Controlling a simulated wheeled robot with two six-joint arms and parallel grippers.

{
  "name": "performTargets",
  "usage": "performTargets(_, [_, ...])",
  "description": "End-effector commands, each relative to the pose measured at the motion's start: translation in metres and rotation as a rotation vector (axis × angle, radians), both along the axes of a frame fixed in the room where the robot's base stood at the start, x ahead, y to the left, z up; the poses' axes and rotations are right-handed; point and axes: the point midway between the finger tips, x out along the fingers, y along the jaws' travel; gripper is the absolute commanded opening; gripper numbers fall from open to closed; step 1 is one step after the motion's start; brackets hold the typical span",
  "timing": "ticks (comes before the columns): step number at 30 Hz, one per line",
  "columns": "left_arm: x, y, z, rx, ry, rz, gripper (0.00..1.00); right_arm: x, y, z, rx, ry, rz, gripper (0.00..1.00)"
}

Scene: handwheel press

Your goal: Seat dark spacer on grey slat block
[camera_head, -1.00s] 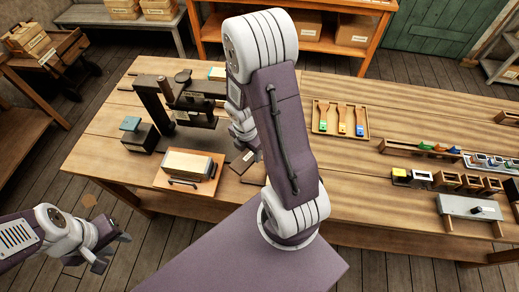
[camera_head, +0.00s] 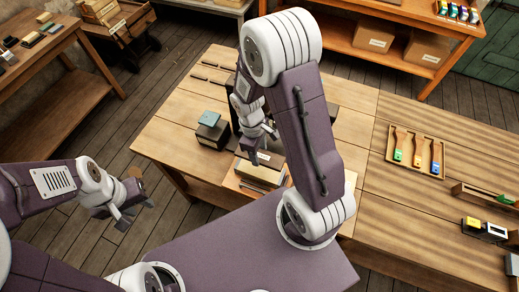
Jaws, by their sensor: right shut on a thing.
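The slat block (camera_head: 258,174), pale on top, sits on an orange-brown wooden board (camera_head: 232,183) near the table's front edge. My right gripper (camera_head: 255,157) points down just above the block's far side, shut on a small dark piece that looks like the dark spacer. The fingers mostly hide this piece, and I cannot tell whether it touches the block. My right arm covers part of the block's surroundings. My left gripper (camera_head: 136,214) is open and empty over the floor, left of the table.
A dark box with a teal pad (camera_head: 208,118) stands left of the block. The dark press is mostly hidden behind my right arm. A tray with colour-tipped tools (camera_head: 416,152) lies to the right. The table (camera_head: 180,105) is bare at its far left.

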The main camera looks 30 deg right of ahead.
Motion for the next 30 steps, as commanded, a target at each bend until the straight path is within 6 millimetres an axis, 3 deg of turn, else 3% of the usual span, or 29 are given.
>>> performTargets(5, [0.0, 0.0, -0.015, 0.0, 0.0, 0.0, 0.36, 0.004, 0.0, -0.013, -0.001, -0.014, 0.002, 0.07])
performTargets(15, [0.0, 0.0, -0.064, 0.0, 0.0, 0.0, 0.36, 0.002, 0.0, -0.063, -0.001, -0.008, 0.002, 0.07])
performTargets(30, [0.0, 0.0, -0.065, 0.0, 0.0, 0.0, 0.36, 0.001, 0.0, -0.064, 0.0, -0.006, 0.001, 0.07])
